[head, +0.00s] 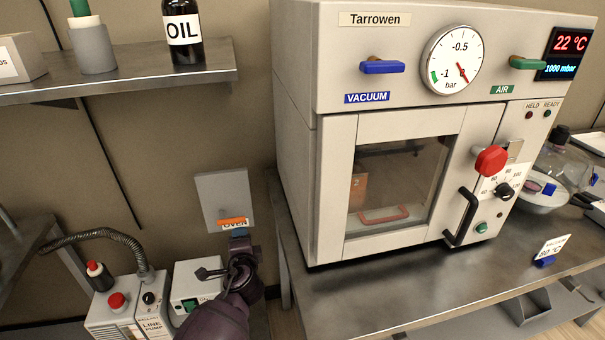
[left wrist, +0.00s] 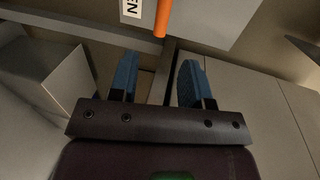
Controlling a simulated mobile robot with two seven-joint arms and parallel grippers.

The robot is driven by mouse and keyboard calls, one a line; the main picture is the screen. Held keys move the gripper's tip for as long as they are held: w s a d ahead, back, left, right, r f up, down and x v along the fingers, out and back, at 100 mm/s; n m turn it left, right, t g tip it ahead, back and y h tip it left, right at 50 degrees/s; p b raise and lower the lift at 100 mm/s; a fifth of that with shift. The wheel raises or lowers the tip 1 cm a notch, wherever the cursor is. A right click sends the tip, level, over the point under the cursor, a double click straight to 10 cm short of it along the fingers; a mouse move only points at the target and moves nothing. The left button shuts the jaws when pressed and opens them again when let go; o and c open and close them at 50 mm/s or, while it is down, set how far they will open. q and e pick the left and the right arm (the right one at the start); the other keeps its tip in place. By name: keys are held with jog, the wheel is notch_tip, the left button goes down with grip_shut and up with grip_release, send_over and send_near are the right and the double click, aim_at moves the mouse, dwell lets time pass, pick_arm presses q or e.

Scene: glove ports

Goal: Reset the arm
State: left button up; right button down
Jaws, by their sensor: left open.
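My left arm reaches up from the bottom of the head view. Its gripper (head: 239,238) is just below a grey wall box (head: 222,190) with an orange bar (head: 232,222) and an "OVEN" label (head: 235,226). In the left wrist view the two blue fingers (left wrist: 157,80) are apart with nothing between them. The orange bar (left wrist: 162,17) and part of the label (left wrist: 131,9) show beyond the fingertips, apart from them. My right gripper is not in view.
The Tarrowen vacuum oven (head: 380,120) stands on a metal bench (head: 400,290) to the right, its door shut. A line pump (head: 120,310) with a hose is at lower left. A shelf (head: 120,85) with an oil bottle (head: 184,35) is above.

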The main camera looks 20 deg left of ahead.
pick_arm(q)
jog(key=s+d+r+n+t+h, duration=0.1)
jog(key=s+d+n+h, duration=0.6)
jog(key=s, duration=0.1)
jog(key=s+f+n+g+p, duration=0.1)
jog(key=s+f, duration=0.2)
jog(key=s, duration=0.9)
jog(key=s+f+n+g+h+p, duration=0.1)
jog(key=s+f+n+g, duration=0.1)
jog(key=s, duration=1)
jog(key=shift+s+f+n, duration=0.15)
jog(key=shift+f+n, duration=0.15)
jog(key=shift+f, duration=0.55)
